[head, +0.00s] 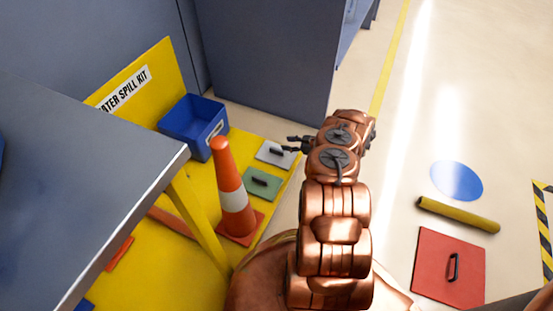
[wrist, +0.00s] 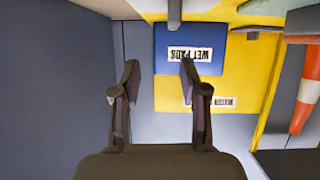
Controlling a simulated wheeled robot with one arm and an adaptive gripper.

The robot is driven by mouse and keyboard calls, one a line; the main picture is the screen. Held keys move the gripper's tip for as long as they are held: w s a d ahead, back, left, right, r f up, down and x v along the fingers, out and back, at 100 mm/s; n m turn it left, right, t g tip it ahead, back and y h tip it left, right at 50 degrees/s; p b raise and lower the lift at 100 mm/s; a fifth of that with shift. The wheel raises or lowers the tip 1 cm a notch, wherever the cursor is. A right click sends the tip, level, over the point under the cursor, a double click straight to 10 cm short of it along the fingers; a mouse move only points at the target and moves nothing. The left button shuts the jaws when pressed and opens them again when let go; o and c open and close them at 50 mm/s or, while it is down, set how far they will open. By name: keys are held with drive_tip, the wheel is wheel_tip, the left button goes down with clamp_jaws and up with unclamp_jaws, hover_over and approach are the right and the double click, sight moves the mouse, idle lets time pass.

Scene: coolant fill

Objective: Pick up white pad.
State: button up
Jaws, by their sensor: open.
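The white pad (head: 272,154) lies flat on the yellow floor area in the head view, beyond the green pad and right of the blue bin. Its right side is partly hidden by my gripper (head: 296,143). In the wrist view, a pale slab that looks like the white pad (wrist: 198,8) is cut off by the top edge, with a dark upright handle on it. My gripper (wrist: 158,78) is open with nothing between its fingers. In the head view it appears over or beside the pad's right edge; I cannot tell the height gap.
A blue bin (head: 194,127), labelled WET PADS in the wrist view (wrist: 165,35), stands near a yellow spill-kit board (head: 150,70). An orange cone (head: 229,180) and green pad (head: 257,190) are nearer. A grey table (head: 90,170) stands left.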

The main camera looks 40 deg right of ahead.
sight(277, 150)
drive_tip(key=shift+s+a+f+y, duration=0.15)
drive_tip(key=shift+s+a+f, duration=0.05)
drive_tip(key=shift+s+f, duration=0.4)
drive_tip(key=shift+s+a+f+y, duration=0.15)
drive_tip(key=shift+s+f, duration=0.35)
drive_tip(key=shift+f, duration=0.15)
drive_tip(key=shift+a+f+b, duration=0.15)
drive_tip(key=shift+f+b, duration=0.05)
drive_tip(key=shift+b, duration=0.15)
drive_tip(key=shift+b+x, duration=0.5)
drive_tip(key=shift+x, duration=0.6)
drive_tip(key=b+x, duration=0.1)
drive_tip(key=x, duration=0.1)
drive_tip(key=b+x, duration=0.2)
drive_tip(key=shift+w+f, duration=0.35)
drive_tip(key=shift+w+a, duration=0.1)
drive_tip(key=shift+w, duration=0.15)
drive_tip(key=shift+r, duration=0.1)
drive_tip(key=shift+c, duration=0.4)
clamp_jaws()
